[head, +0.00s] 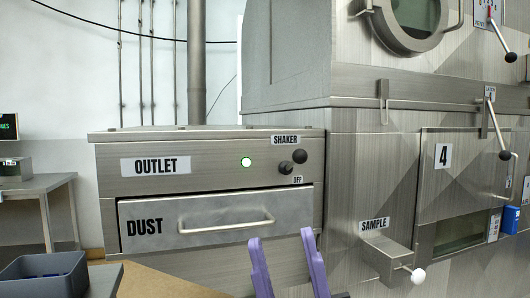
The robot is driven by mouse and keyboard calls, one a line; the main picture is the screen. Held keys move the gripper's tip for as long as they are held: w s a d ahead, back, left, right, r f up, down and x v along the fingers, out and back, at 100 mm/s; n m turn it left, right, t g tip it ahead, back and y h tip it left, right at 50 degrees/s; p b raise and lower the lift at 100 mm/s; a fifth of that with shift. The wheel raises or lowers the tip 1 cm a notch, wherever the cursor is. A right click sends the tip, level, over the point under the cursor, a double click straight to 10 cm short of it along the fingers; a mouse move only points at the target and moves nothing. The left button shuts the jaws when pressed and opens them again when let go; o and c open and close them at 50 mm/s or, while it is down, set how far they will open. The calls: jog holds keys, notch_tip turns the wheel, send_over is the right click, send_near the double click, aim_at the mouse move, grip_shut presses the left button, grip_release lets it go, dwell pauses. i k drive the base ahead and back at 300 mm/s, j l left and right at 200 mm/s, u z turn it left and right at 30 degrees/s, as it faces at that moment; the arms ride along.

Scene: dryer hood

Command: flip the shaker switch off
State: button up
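The shaker switch (286,167) is a small black control on the front of the grey metal outlet box. A round dark knob end (300,156) shows just up and right of it; I cannot tell for sure whether the two are one lever. The SHAKER label (285,140) is above and the OFF label (297,180) below. A round lamp (246,162) left of the switch glows green-white. My gripper (281,237) has two purple fingers pointing up, spread apart with nothing seen between them. In the picture it is below the switch, in front of the dust drawer's lower right.
The DUST drawer (157,217) with its bar handle (226,223) is beneath the switch. The sample spout (386,257) with a white knob juts out at right. Levers with black balls (504,155) are farther right. A grey bin (42,280) is at lower left.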

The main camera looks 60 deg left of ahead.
aim_at(300, 157)
jog(key=u, duration=1.3)
jog(key=k+z, duration=0.15)
jog(key=z, duration=0.2)
